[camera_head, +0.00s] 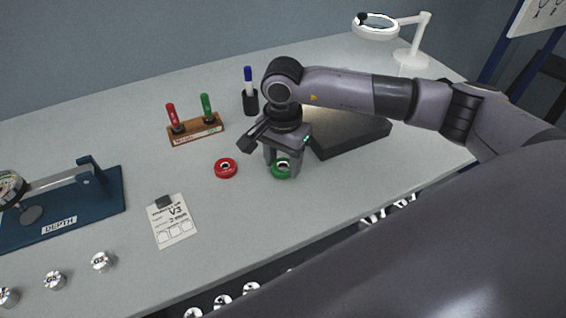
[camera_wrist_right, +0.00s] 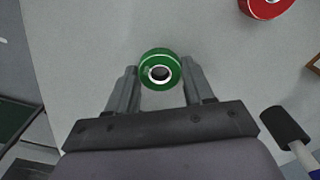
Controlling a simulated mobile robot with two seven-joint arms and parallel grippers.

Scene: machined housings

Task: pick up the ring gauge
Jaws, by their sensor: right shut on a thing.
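The green ring gauge (camera_head: 281,168) is a thick green ring with a pale metal bore, on or just above the grey table. My right gripper (camera_head: 283,170) points down from above and is shut on it, with a finger at each side. In the right wrist view the green ring gauge (camera_wrist_right: 159,70) sits between the fingertips of my right gripper (camera_wrist_right: 160,75). A similar red ring (camera_head: 226,168) lies to its left on the table, apart from the gripper; it also shows in the right wrist view (camera_wrist_right: 265,5). My left gripper is not in view.
A dark box-like block (camera_head: 345,135) stands close behind and right of the gripper. A wooden stand (camera_head: 196,131) holds red and green pin gauges. A marker cup (camera_head: 250,103), a paper card (camera_head: 172,222) and a blue depth-gauge base (camera_head: 100,205) are also around. The table's front edge is near.

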